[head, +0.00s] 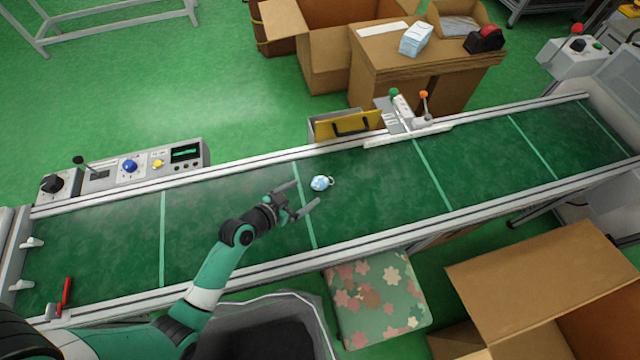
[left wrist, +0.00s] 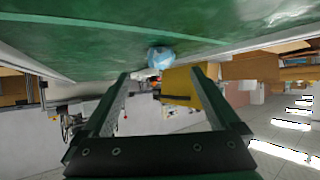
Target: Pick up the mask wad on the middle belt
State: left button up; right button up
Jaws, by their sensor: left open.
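The mask wad (head: 321,183) is a small light-blue crumpled bundle with a pale ear loop at its right side. It lies on the green middle belt (head: 380,180), just right of a light cross line. My left gripper (head: 303,196) is open, its two fingers apart and pointing right toward the wad, which sits just beyond the fingertips. In the left wrist view the wad (left wrist: 160,57) shows past the tips of the open gripper (left wrist: 160,75), roughly midway between the fingers. Nothing is between the fingers. My right gripper is not in view.
Metal rails edge the belt. A control box (head: 130,170) stands at the back left, and a yellow flap (head: 347,125) with a black handle at the back rail. A grey bin (head: 265,330), a floral cushion (head: 375,300) and a cardboard box (head: 550,290) are in front. The belt around the wad is clear.

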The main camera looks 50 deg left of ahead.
aim_at(315, 186)
pick_arm(q)
jog(key=shift+x, duration=1.1)
jog(key=shift+w+f+b, duration=0.15)
jog(key=shift+f+b, duration=0.1)
jog(key=shift+b, duration=0.25)
jog(key=b+x, duration=0.2)
jog(key=x, duration=0.2)
jog(key=shift+w+a+f+b, duration=0.1)
jog(key=shift+b, duration=0.3)
jog(key=shift+w, duration=0.2)
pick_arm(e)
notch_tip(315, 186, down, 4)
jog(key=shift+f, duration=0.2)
pick_arm(q)
jog(key=shift+c, duration=0.7)
jog(key=c, duration=1.4)
